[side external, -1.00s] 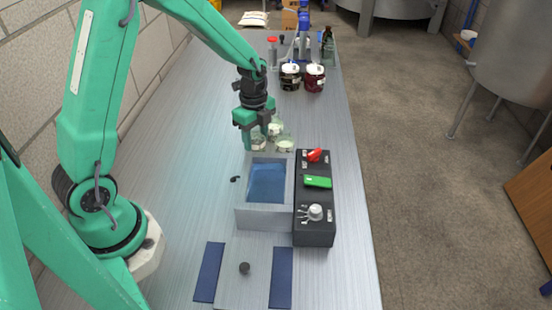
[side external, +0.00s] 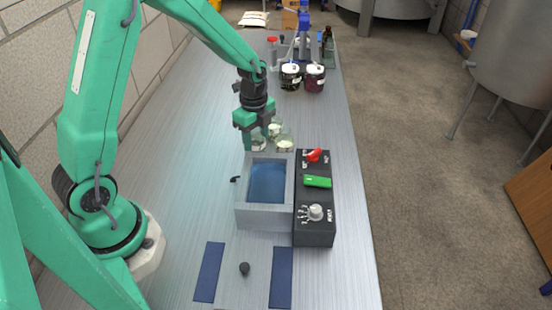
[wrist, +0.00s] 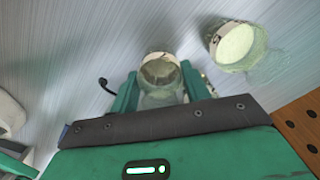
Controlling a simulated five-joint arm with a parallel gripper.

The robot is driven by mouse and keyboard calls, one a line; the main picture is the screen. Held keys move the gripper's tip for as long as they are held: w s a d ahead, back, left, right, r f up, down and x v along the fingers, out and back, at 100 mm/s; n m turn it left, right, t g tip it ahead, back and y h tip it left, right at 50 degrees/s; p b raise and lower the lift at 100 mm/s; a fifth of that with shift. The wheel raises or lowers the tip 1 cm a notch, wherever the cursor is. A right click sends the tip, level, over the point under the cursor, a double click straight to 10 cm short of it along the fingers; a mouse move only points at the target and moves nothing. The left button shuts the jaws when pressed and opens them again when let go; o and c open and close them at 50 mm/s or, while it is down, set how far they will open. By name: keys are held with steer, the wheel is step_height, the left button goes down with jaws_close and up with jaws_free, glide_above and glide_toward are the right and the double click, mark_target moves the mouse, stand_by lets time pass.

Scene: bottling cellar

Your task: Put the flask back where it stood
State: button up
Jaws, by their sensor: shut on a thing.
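My gripper (side external: 257,135) is beyond the far edge of the water bath, low near the bench. In the wrist view its fingers (wrist: 160,88) are shut on a clear glass flask (wrist: 160,72), which has a pale rim and sits between them. This flask also shows below the gripper in the side view (side external: 258,145), partly hidden by a finger. I cannot tell whether its base touches the bench. A second flask with pale contents (side external: 285,146) stands just to the right; it also shows in the wrist view (wrist: 236,44). Another glass (side external: 275,129) shows close behind the fingers.
The grey bath (side external: 246,216) holds blue water. A black control box (side external: 315,235) with a red switch, green part and white dial adjoins it on the right. Two dark jars (side external: 290,78) (side external: 315,79) stand further back. Blue strips (side external: 209,272) lie in front. Left bench is clear.

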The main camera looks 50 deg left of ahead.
steer(key=shift+f, duration=0.15)
steer(key=o, duration=1.7)
steer(key=shift+r, duration=3.05)
